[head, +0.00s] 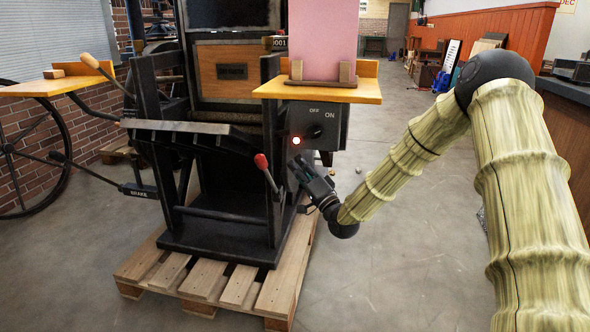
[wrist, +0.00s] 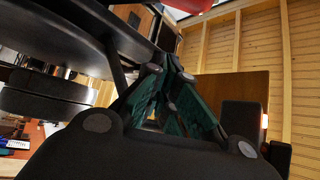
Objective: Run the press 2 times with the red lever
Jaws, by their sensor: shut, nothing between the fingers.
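The black press (head: 222,190) stands on a wooden pallet. Its red-tipped lever (head: 263,165) leans up and left from the front right of the frame. My gripper (head: 297,163) is shut and empty, just right of the lever and apart from its knob, below the switch box. In the wrist view my closed fingers (wrist: 172,75) point up, and a red shape (wrist: 205,14), likely the lever knob, shows beyond them at the top edge. The switch box (head: 332,118) reads OFF and ON, and a small lamp (head: 296,141) on it glows.
A yellow shelf (head: 366,92) with pink sheets (head: 322,40) overhangs above my gripper. A counter (head: 280,43) sits left of the sheets. A brake lever (head: 138,190) and wooden-handled lever (head: 89,60) are at left. The pallet (head: 240,287) edges the base; floor to the right is open.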

